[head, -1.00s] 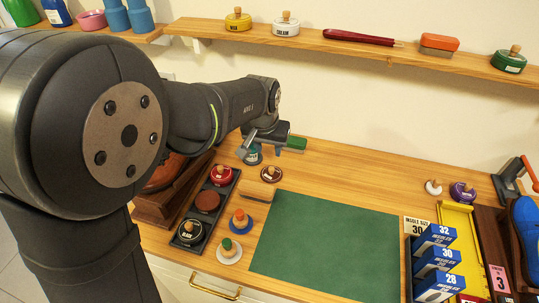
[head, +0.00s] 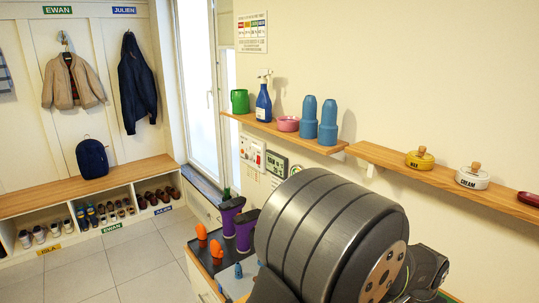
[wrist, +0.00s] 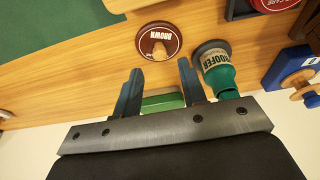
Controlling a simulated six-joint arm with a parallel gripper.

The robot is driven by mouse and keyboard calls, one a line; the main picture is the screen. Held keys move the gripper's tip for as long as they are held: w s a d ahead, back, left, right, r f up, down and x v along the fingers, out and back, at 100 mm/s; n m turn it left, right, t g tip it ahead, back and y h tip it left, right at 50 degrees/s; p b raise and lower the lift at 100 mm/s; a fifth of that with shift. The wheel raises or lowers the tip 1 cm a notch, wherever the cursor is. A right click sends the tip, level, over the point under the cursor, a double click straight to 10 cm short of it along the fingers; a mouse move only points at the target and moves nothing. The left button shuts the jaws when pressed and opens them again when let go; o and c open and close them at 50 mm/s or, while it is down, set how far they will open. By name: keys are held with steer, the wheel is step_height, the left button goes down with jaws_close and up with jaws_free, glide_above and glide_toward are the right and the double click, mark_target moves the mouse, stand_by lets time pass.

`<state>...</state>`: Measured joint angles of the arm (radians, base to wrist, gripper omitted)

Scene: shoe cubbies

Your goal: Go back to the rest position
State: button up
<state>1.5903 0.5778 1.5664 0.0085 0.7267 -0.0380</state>
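My gripper (wrist: 160,66) shows in the wrist view with its two dark fingers apart. A green piece shows low between them, near the palm; I cannot tell whether it is part of the gripper. Beyond the fingertips, a round brown tin (wrist: 150,42) with a wooden knob lies on the wooden bench. A green-capped bottle with a grey base (wrist: 214,65) stands just right of the right finger, apart from it as far as I can tell. In the head view my arm fills the lower right and hides most of the bench; my fingers cannot be made out there.
The wrist view shows a green mat (wrist: 50,25), a red tin (wrist: 272,4) and a blue knobbed item (wrist: 292,68). In the head view, a wall shelf (head: 290,135) runs behind my arm. Purple boots (head: 243,228) stand left of it. Floor tiles (head: 110,265) are clear.

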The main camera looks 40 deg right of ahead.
steer(key=x, duration=0.4)
steer(key=shift+f, duration=0.4)
step_height(320, 180, up, 2)
steer(key=shift+r, duration=0.5)
